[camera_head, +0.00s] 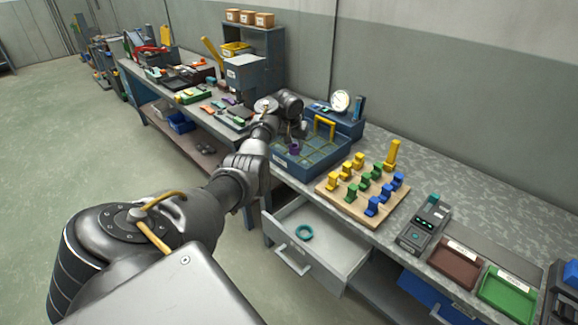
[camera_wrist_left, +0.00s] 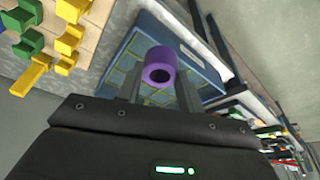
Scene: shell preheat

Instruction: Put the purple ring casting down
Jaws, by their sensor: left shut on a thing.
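The purple ring casting (camera_head: 294,147) shows as a small purple piece at my left gripper (camera_head: 297,137), over the blue tray. In the left wrist view the purple ring casting (camera_wrist_left: 158,66) sits between the two fingers of my left gripper (camera_wrist_left: 158,82), its dark bore showing. The gripper is shut on it. The blue tray (camera_head: 285,162) has a floor marked in squares with yellow lines; it also shows behind the ring in the left wrist view (camera_wrist_left: 205,62). I cannot tell how far the ring is above the tray floor. My right gripper is not in view.
A yellow handle (camera_head: 325,122) and a blue box with a gauge (camera_head: 340,102) stand behind the tray. A wooden board (camera_head: 335,196) with yellow, green and blue pieces is to the right. An open drawer (camera_head: 330,247) below holds a teal ring (camera_head: 304,232).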

